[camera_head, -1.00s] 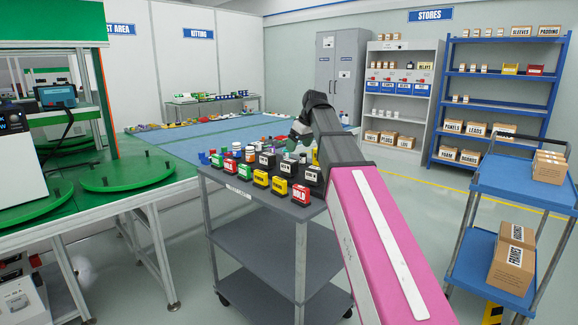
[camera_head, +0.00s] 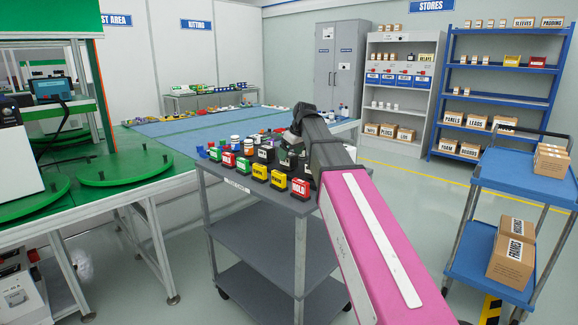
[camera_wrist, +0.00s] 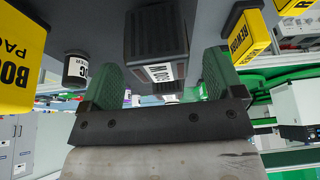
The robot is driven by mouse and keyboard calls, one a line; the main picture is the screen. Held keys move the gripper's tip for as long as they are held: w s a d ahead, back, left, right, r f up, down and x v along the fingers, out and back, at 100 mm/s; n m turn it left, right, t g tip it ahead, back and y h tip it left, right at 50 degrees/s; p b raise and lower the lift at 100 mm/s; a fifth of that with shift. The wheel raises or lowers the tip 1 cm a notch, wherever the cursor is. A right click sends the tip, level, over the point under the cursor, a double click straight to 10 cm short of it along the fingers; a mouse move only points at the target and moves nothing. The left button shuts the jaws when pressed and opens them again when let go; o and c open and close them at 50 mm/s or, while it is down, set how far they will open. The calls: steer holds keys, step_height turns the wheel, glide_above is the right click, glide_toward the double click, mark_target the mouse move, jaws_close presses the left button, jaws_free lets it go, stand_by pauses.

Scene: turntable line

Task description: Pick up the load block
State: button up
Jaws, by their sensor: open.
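My gripper (camera_wrist: 161,80) is open, its two green fingers either side of a dark block (camera_wrist: 157,42) with a white label in the wrist view. The label is only partly readable, so I cannot tell whether this is the load block. The fingers appear apart from the block. In the head view my gripper (camera_head: 291,150) hangs low over the crowded top of a grey cart (camera_head: 240,184), among several labelled blocks. Dark blocks (camera_head: 266,155) stand there behind the front row. My wrist partly hides the blocks at the right end.
Close by are a red block (camera_head: 301,188) and yellow blocks (camera_head: 278,180) at the front edge; a yellow block (camera_wrist: 248,32) and a small dark jar (camera_wrist: 76,68) flank my fingers. A green turntable bench (camera_head: 125,168) is left, a blue trolley (camera_head: 520,177) right.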

steer(key=shift+x, duration=1.15)
steer(key=shift+c, duration=0.3)
steer(key=c, duration=1.3)
steer(key=shift+r, duration=0.15)
